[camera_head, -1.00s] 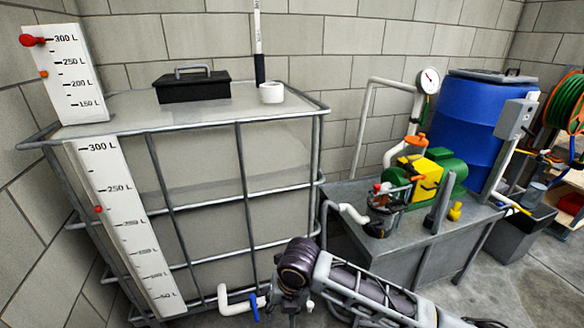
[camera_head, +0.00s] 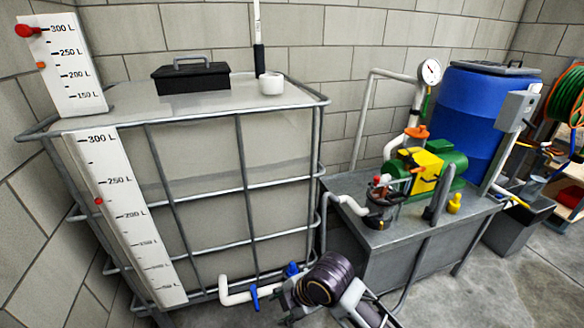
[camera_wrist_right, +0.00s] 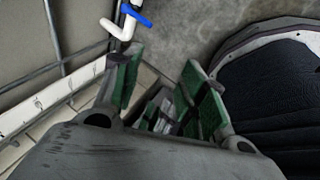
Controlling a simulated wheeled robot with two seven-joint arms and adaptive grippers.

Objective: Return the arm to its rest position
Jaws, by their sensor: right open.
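My right arm (camera_head: 325,280) shows at the bottom centre of the head view, with a dark round joint in front of the tank and the grey bench. My right gripper (camera_wrist_right: 160,65) shows in the right wrist view with its green-padded fingers spread apart. Nothing shows between the fingers. In the head view the fingers cannot be made out. My left gripper is in neither view.
A caged tank (camera_head: 207,190) stands left, with a white outlet pipe (camera_head: 233,296) and blue valve handle (camera_head: 254,297) low in front. A grey bench (camera_head: 390,235) carries a green and yellow pump (camera_head: 425,168). A blue barrel (camera_head: 477,115) stands behind. Open floor (camera_head: 500,290) lies right.

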